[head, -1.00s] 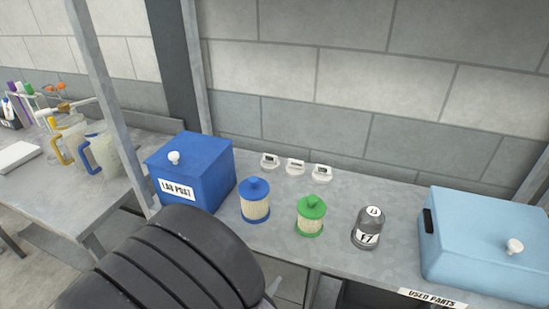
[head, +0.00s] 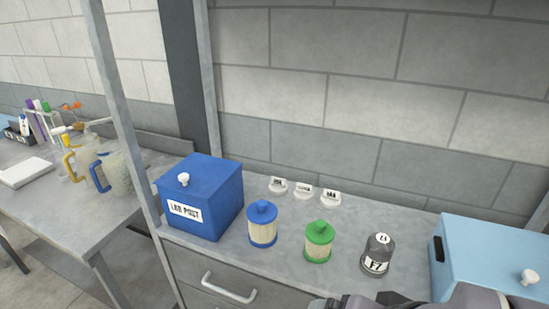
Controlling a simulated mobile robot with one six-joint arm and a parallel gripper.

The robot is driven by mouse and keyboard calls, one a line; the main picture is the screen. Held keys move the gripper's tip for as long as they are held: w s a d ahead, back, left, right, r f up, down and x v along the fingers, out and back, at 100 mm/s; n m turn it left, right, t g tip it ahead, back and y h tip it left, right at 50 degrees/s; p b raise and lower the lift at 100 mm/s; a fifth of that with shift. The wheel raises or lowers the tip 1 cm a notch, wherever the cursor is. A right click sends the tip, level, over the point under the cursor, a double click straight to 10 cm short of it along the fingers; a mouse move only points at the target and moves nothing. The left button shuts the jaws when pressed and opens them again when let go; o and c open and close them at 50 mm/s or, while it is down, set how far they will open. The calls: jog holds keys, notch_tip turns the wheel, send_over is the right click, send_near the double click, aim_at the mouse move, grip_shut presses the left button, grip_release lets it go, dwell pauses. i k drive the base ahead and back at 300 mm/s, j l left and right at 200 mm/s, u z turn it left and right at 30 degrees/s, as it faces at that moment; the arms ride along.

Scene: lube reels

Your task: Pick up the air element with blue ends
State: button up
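The air element with blue ends (head: 262,224) stands upright on the grey metal bench, right of the blue LAB POST box (head: 203,196). It has a blue cap with a knob, a pale pleated body and a blue base. Beside it on the right stands a similar element with green ends (head: 319,241). A dark grey canister filter (head: 378,255) with white labels stands further right. Dark and grey parts of my arm show at the bottom right edge. My gripper's fingers cannot be made out there.
Several small white tags (head: 304,191) stand behind the elements. A light blue box (head: 485,259) with a white knob is at the right. A drawer with a pale handle (head: 229,288) is below the bench front. Another table (head: 62,228) with jugs is at the left.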

aim_at(262, 214)
jog(key=i+j+z, duration=0.3)
jog(key=j+z, duration=0.25)
jog(key=i+j+z, duration=0.15)
jog(key=j+z, duration=0.15)
jog(key=i+j+z, duration=0.1)
jog(key=j+z, duration=0.15)
jog(key=j, duration=0.25)
